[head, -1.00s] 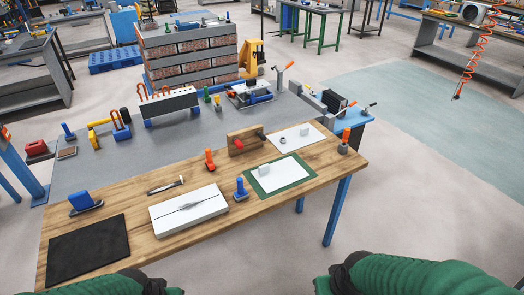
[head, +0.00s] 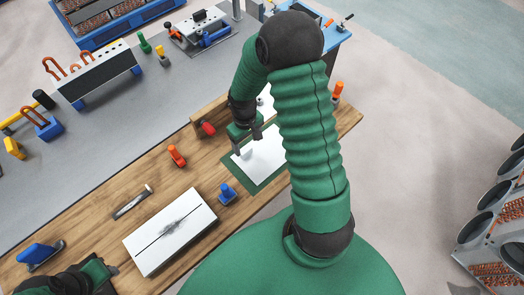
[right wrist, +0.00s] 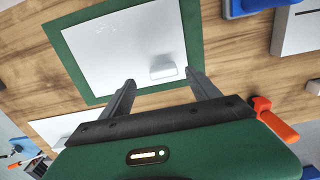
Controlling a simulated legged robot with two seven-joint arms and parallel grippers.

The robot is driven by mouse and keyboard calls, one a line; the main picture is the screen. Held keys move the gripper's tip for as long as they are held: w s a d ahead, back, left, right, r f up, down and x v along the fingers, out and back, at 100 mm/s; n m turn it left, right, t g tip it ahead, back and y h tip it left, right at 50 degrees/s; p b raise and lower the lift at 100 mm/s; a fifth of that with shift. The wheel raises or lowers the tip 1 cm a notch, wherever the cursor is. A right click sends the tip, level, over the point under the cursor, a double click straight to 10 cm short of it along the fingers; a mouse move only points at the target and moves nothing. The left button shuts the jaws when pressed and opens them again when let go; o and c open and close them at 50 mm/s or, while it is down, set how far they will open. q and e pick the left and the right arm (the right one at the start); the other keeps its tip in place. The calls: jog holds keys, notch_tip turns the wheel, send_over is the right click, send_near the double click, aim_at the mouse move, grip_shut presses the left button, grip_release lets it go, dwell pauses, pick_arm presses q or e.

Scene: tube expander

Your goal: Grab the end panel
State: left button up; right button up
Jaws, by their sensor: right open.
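A flat white sheet (head: 262,160) lies on a green mat (head: 240,178) on the wooden table; it also shows in the right wrist view (right wrist: 115,50). A small pale block (right wrist: 163,72) rests on the sheet near one edge. No label tells which piece is the end panel. My right gripper (head: 246,145) is open and points down over the sheet. In the right wrist view its two fingertips (right wrist: 160,78) appear on either side of the block, with nothing held. My left gripper (head: 108,272) is partly in view at the bottom left, and its jaws are unclear.
A white box (head: 170,232), a blue-handled tool (head: 227,193) and an orange-handled tool (head: 177,156) stand near the mat. A wooden block with a red knob (head: 208,128) is behind it. The grey table (head: 110,130) beyond holds tools. A rack (head: 495,215) stands at the right.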

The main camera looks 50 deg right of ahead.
aim_at(247, 150)
jog(key=shift+w+a+f, duration=0.15)
jog(key=shift+f, duration=0.15)
jog(key=f, duration=0.4)
jog(key=shift+s+a+f, duration=0.2)
jog(key=shift+s+a, duration=0.05)
jog(key=shift+a, duration=0.15)
jog(key=shift+w+d+f, duration=0.2)
jog(key=shift+d+f, duration=0.05)
jog(key=shift+d, duration=0.2)
jog(key=c, duration=0.4)
jog(key=shift+s+a+r, duration=0.1)
jog(key=shift+a, duration=0.1)
jog(key=c, duration=0.7)
grip_shut()
